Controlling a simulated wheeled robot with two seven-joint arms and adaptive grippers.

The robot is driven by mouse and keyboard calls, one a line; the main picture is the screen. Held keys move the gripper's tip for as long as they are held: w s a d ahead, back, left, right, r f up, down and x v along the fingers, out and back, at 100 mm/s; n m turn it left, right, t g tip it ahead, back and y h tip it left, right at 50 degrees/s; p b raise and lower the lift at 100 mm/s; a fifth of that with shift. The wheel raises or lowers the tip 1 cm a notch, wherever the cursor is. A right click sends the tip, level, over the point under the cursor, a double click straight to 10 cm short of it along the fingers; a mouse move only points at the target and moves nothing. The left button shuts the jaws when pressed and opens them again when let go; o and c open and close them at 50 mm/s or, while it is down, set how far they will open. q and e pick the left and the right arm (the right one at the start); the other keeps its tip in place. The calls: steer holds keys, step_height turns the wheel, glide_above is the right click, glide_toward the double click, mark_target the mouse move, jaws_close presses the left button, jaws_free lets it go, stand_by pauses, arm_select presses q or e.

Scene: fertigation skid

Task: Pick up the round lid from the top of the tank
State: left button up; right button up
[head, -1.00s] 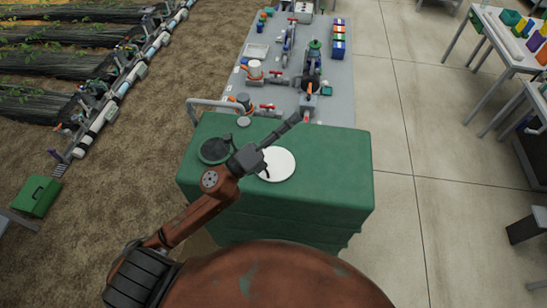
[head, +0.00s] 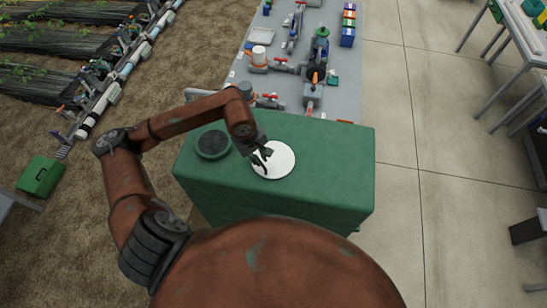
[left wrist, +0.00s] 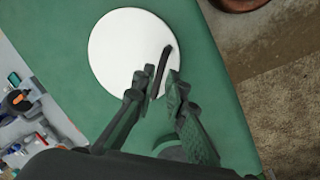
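The round white lid (head: 284,164) lies flat on top of the green tank (head: 330,160). In the left wrist view the lid (left wrist: 115,50) shows a dark bar handle (left wrist: 164,62) standing on it. My left gripper (head: 262,161) is over the left part of the lid. In the left wrist view its two fingers (left wrist: 156,80) are spread, with the near part of the handle between them in the picture. I cannot tell whether they touch the handle or lid. My right gripper is not in view.
A dark round port (head: 213,144) is on the tank top, left of the lid. Behind the tank, a grey bench (head: 338,95) carries pipes, valves and coloured boxes. The tank top right of the lid is clear. A green toolbox (head: 40,177) is at the left.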

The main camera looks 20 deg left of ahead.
mark_target(261, 163)
arm_select(q)
steer(key=shift+f+p, duration=0.4)
steer(key=shift+f, duration=0.4)
steer(key=f+p, duration=0.1)
steer(key=f, duration=0.1)
steer(key=w+f+p, duration=0.1)
steer(key=f, duration=0.1)
steer(key=shift+w+a+f, duration=0.1)
steer(key=shift+a, duration=0.05)
steer(key=shift+f, duration=0.2)
steer(key=shift+c, duration=0.6)
jaws_close()
steer(key=shift+r, duration=0.1)
